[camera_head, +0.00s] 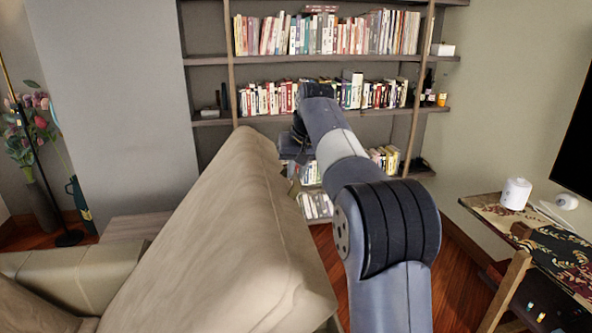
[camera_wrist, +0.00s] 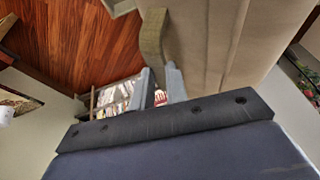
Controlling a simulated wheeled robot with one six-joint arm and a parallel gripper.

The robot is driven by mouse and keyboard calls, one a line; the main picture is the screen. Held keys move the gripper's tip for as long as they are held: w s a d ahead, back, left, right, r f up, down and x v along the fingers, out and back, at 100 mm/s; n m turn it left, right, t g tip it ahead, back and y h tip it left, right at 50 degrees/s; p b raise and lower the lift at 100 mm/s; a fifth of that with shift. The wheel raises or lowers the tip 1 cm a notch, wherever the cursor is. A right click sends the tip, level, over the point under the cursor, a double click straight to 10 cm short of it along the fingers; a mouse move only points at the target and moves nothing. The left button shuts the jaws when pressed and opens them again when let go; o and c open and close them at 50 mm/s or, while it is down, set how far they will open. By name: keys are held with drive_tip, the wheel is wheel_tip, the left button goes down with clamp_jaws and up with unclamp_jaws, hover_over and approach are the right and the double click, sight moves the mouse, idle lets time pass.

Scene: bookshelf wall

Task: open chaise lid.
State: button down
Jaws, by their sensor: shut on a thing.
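The chaise lid (camera_head: 225,235) is a large beige upholstered slab. It stands steeply tilted, raised well above the low seat at the left. In the wrist view its underside or face (camera_wrist: 235,45) fills the upper right. An olive strap (camera_wrist: 152,38) comes off the lid's edge and runs down between the two grey fingers. My gripper (camera_wrist: 159,72) is shut on this strap. In the head view the gripper is at the lid's far right edge, partly hidden by my arm; a small bit of the strap (camera_head: 294,187) shows there.
A bookshelf (camera_head: 325,57) full of books stands behind the arm. A desk (camera_head: 500,207) with a white speaker (camera_head: 516,193) and a chair (camera_head: 505,290) are at the right. A floor lamp and flower vase (camera_head: 42,205) stand at the left. Wooden floor (camera_head: 460,270) shows between lid and desk.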

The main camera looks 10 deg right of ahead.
drive_tip(key=d+f+b, duration=0.4)
drive_tip(key=d+f, duration=0.4)
drive_tip(key=f, duration=0.1)
drive_tip(key=c, duration=1.4)
unclamp_jaws()
drive_tip(key=v, duration=1.1)
